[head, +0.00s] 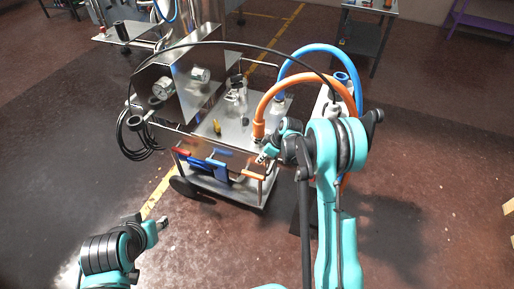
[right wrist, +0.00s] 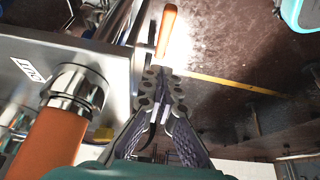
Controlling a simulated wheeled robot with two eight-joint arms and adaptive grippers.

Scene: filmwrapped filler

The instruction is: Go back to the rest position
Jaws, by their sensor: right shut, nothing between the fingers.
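My right arm reaches forward over the right side of the steel cart in the head view. My right gripper (head: 262,157) is close to the cart's front right corner, just below the end of the orange hose. In the right wrist view the right gripper (right wrist: 163,82) is shut and empty, its fingertips together near an orange handle (right wrist: 166,32). I cannot tell whether the tips touch that handle. My left gripper (head: 161,223) is low at the left, over the floor and apart from the cart. Its fingers are too small to read.
The steel cart (head: 225,130) carries gauges, an orange hose (head: 300,55) and a blue hose (head: 318,48). In the right wrist view the orange hose's metal fitting (right wrist: 78,88) stands left of the right gripper. Open floor (head: 430,180) lies to the right.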

